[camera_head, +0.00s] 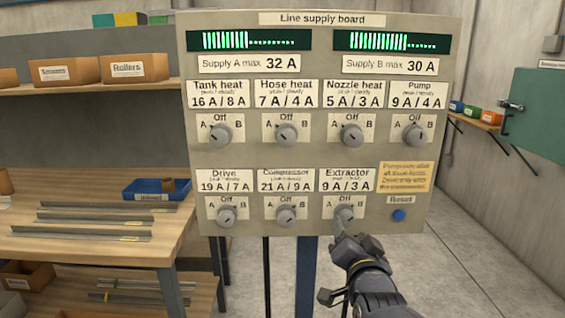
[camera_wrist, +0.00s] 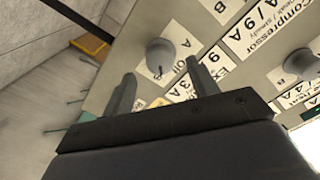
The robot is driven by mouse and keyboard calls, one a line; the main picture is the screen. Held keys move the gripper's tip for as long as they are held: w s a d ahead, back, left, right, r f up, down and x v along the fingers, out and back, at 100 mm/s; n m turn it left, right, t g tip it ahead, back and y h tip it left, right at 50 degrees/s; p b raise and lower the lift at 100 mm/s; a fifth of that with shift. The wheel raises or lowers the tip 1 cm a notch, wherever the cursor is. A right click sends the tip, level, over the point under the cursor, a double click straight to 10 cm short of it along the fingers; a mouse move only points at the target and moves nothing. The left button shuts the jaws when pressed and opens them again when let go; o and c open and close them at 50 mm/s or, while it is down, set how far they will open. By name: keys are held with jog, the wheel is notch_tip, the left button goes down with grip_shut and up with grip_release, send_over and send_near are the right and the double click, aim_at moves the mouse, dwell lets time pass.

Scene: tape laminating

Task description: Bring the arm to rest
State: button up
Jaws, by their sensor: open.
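My gripper (camera_head: 345,228) is at the lower edge of the line supply board (camera_head: 310,155), just below the Extractor knob (camera_head: 343,213). In the wrist view its two fingers are spread, and my gripper (camera_wrist: 161,72) is empty. A grey knob (camera_wrist: 160,54) shows ahead, between and beyond the fingertips, with a gap visible; contact cannot be seen. My arm reaches in from the bottom right in the head view. The head view shows the Drive knob (camera_head: 226,216) and Compressor knob (camera_head: 285,216) to the left.
The blue Reset button (camera_head: 398,215) is right of my gripper, under a yellow note (camera_head: 405,177). A wooden workbench (camera_head: 95,245) with metal strips and a blue tray (camera_head: 157,190) stands left. A green cabinet (camera_head: 540,120) hangs right. Floor at the lower right is clear.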

aim_at(347, 221)
jog(key=shift+w, duration=2.65)
jog(key=s, duration=1)
jog(key=w, duration=0.9)
jog(key=shift+w+f, duration=0.1)
jog(key=shift+w, duration=0.15)
jog(key=shift+w+r+p, duration=0.2)
jog(key=shift+w+p, duration=0.1)
jog(key=shift+p, duration=0.1)
jog(key=n+p, duration=0.4)
jog(key=shift+s, duration=0.1)
jog(key=n+p, duration=0.4)
jog(key=p, duration=0.2)
jog(key=shift+d+n, duration=0.1)
jog(key=shift+n, duration=0.3)
jog(key=s+b, duration=0.1)
jog(key=s, duration=0.8)
jog(key=shift+s+f, duration=0.15)
jog(key=shift+s, duration=0.05)
